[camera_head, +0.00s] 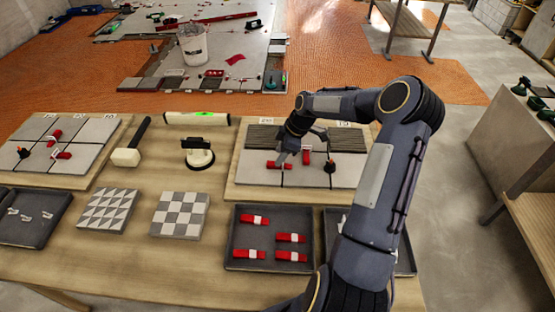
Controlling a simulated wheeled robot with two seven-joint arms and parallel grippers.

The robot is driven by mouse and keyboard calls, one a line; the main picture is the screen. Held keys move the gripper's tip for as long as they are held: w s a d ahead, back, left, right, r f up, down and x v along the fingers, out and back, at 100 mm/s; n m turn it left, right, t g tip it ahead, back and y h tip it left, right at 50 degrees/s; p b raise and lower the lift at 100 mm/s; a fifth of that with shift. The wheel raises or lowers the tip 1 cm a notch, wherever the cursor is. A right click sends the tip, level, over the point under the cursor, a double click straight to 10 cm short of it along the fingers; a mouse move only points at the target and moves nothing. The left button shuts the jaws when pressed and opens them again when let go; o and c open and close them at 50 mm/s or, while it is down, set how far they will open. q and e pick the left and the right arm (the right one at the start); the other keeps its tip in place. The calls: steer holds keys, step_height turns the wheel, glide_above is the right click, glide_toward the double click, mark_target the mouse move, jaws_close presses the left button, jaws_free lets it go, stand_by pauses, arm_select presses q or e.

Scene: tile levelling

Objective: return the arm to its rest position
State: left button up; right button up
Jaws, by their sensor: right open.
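My right arm reaches up from the bottom right and bends back over the right tile board (235,181). My right gripper (296,157) is open above the grey tiles, close to a red clip (278,165) and another red clip (306,157). A dark and red piece (330,168) stands at the right of these tiles. I cannot tell whether the gripper touches any of them. My left gripper is out of view.
A tray (230,258) with several red clips lies in front of the board; my arm partly covers a second tray (406,262). A mallet (127,157), suction cup (199,158), level (197,118) and two patterned tiles (108,210) (180,215) lie left. Another tile board (95,130) is far left.

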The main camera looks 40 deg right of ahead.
steer(key=v, duration=0.3)
steer(key=shift+s+d+r, duration=0.1)
steer(key=shift+d+r, duration=0.05)
steer(key=shift+r, duration=0.15)
steer(key=s+a+r+m+h, duration=0.2)
steer(key=s+a+r+m, duration=0.3)
steer(key=s+a+r, duration=0.75)
steer(key=s+a+m+t+y, duration=0.2)
steer(key=s+a+m, duration=0.4)
steer(key=s+a, duration=0.4)
steer(key=s, duration=0.4)
steer(key=shift+r+m+t, duration=0.3)
steer(key=shift+r+m, duration=0.1)
